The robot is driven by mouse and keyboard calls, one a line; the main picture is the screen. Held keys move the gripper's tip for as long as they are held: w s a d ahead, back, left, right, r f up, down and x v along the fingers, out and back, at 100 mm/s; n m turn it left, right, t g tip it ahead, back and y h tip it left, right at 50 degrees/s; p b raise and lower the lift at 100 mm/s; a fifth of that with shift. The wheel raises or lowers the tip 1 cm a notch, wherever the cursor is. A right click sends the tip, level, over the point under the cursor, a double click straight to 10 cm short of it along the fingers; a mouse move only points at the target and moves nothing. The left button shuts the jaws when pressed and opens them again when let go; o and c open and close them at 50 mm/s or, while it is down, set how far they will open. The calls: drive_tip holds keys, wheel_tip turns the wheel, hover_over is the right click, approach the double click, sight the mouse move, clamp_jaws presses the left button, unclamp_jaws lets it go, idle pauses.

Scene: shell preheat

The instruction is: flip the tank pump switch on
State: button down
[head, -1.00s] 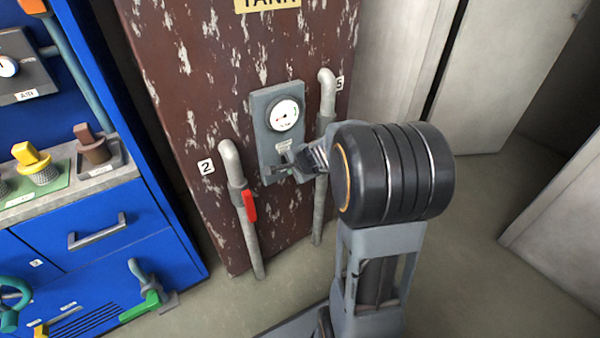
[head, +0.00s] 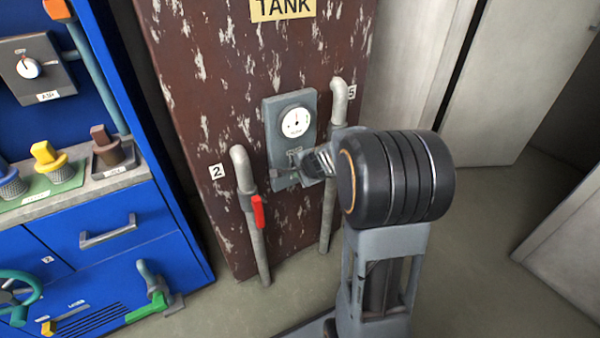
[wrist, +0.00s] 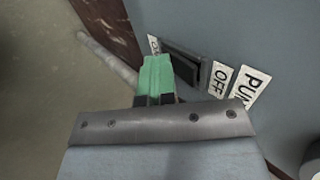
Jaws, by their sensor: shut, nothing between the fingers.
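The pump switch (wrist: 183,66) is a black rocker in a dark frame on a grey panel in the wrist view. An OFF label (wrist: 219,79) is at its right end, and a partly hidden label (wrist: 153,43) is at its left end. My gripper (wrist: 155,62) is shut and empty, its green fingertips at the left part of the switch. I cannot tell whether they touch it. In the head view the grey panel (head: 271,125) with a round gauge (head: 296,122) is on the brown tank (head: 215,115); my gripper (head: 284,180) covers its lower part, hiding the switch.
Grey pipes stand left (head: 244,180) and right (head: 330,205) of the panel; the left one has a red lever (head: 258,211). A blue cabinet (head: 90,215) with knobs and valves is at the left. Bare floor (head: 480,240) lies right of my arm.

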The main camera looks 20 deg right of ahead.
drive_tip(key=shift+r, duration=0.1)
drive_tip(key=shift+w+r+p, duration=0.1)
drive_tip(key=shift+r+p, duration=0.55)
drive_tip(key=shift+r, duration=0.2)
drive_tip(key=s+f+p+v, duration=0.2)
drive_tip(key=p+v, duration=0.1)
drive_tip(key=v, duration=1)
drive_tip(key=shift+s+d+f, duration=0.1)
drive_tip(key=shift+d+f, duration=0.05)
drive_tip(key=shift+p, duration=0.3)
